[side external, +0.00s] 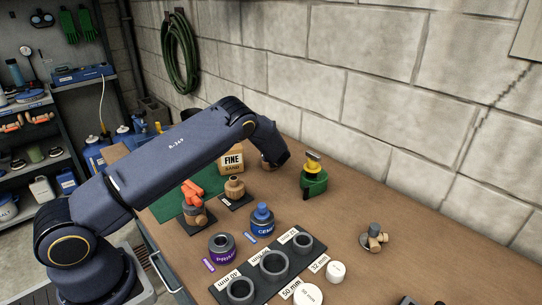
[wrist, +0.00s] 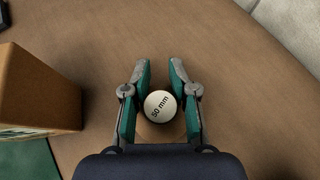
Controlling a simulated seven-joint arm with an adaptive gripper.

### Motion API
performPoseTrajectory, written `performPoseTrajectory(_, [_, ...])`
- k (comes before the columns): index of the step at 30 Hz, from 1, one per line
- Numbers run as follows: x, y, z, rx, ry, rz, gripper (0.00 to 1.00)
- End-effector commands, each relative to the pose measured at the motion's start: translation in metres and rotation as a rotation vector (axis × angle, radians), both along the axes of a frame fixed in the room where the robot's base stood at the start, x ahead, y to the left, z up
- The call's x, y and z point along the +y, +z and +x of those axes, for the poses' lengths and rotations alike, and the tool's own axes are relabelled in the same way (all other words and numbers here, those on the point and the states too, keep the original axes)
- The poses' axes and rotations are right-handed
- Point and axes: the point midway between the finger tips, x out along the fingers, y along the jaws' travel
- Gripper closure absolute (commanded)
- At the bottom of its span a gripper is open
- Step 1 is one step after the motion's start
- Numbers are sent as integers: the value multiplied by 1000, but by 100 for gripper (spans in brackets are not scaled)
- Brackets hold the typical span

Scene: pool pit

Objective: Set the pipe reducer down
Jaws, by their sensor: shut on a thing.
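In the wrist view, a round piece with a white top marked "50 mm" (wrist: 160,104), which I take to be the pipe reducer, sits between the green-padded fingers of my gripper (wrist: 160,68). The fingers are shut on its sides. A tan patch shows just below it, and I cannot tell whether that is part of it. In the side external view my arm's end is just right of the sand box and hides most of the gripper and piece. I cannot tell whether the piece touches the bench.
The "FINE SAND" box (side external: 231,163) stands close by; it fills the left of the wrist view (wrist: 40,85). A green tool (side external: 314,182) stands to the right. A black rack (side external: 252,268) with rings and a cement pot (side external: 261,220) are nearer. Bench beyond the fingertips is clear.

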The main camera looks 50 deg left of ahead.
Motion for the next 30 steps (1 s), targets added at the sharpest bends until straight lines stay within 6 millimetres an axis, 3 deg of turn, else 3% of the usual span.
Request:
performPoseTrajectory(2, [0,-2,0,1,0,0,100])
performPoseTrajectory(3, [0,-3,0,1,0,0,73])
performPoseTrajectory(10, [0,-2,0,1,0,-1,49])
performPoseTrajectory(21, [-2,2,-1,0,-1,0,48])
performPoseTrajectory(30, [-46,30,-28,1,-4,-1,48])
